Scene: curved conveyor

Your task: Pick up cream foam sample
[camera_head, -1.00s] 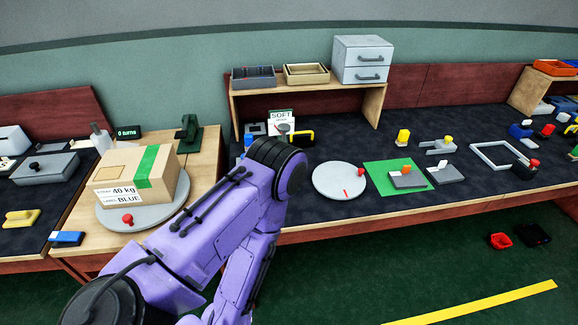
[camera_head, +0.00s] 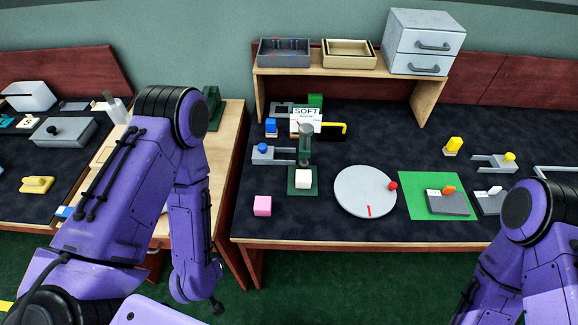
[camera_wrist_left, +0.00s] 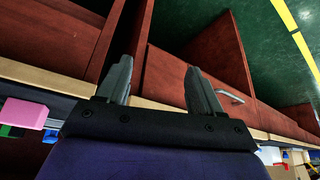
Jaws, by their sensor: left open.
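The cream foam sample, a small cream-white block (camera_head: 303,177), sits on the base of a dark green press-like stand (camera_head: 305,150) on the dark worktop, in front of a card reading SOFT (camera_head: 306,118). A pink block (camera_head: 262,206) lies to its left and nearer the front edge; it also shows at the left of the left wrist view (camera_wrist_left: 25,113). My left gripper (camera_wrist_left: 160,84) is open and empty, its fingers in front of the red-brown bench front. I do not make out the cream block in the wrist view. My right gripper is out of view.
A round grey turntable (camera_head: 365,191) with a red knob and a green mat (camera_head: 433,196) lie to the right. A wooden shelf (camera_head: 345,74) carrying trays and a drawer unit (camera_head: 424,42) stands behind. The worktop around the pink block is clear.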

